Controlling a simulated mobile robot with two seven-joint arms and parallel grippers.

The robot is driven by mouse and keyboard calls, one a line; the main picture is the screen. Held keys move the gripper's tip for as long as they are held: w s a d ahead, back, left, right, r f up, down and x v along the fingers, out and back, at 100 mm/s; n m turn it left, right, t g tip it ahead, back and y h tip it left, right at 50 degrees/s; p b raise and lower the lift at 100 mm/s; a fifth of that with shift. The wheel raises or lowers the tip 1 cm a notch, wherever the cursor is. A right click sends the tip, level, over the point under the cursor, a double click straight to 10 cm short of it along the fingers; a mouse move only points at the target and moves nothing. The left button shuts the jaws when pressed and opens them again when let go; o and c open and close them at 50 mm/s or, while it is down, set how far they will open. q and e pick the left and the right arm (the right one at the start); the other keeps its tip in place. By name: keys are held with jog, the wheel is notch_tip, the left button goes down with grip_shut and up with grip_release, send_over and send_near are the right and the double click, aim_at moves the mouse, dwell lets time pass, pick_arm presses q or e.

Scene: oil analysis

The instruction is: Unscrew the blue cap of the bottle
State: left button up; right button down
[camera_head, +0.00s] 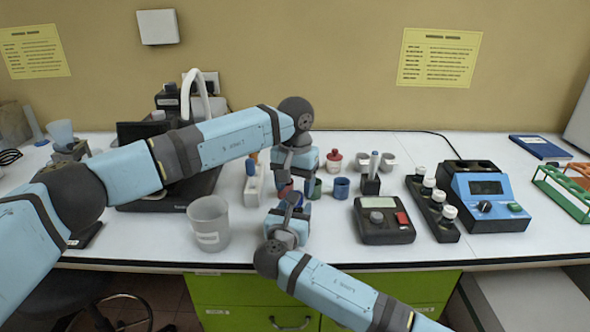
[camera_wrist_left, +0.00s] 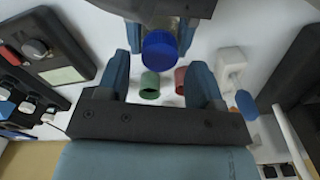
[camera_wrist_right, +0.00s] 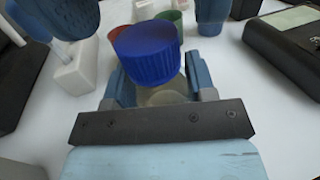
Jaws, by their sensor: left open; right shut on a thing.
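The blue cap (camera_wrist_right: 148,52) is on the bottle (camera_wrist_right: 165,95), which stands upright between the fingers of my right gripper (camera_wrist_right: 162,85). My right gripper is shut on the bottle body, below the cap. The blue cap also shows in the left wrist view (camera_wrist_left: 160,50). In the head view the cap and bottle are mostly hidden by my grippers.
A green cup (camera_wrist_left: 150,84) and a red cup (camera_wrist_left: 181,80) stand close behind the bottle. A blue cup (camera_head: 341,188), a dark meter (camera_head: 383,222) and a white holder (camera_head: 254,188) are nearby. A grey beaker (camera_head: 209,222) stands at the left front.

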pick_arm(q)
jog(key=shift+f, duration=1.25)
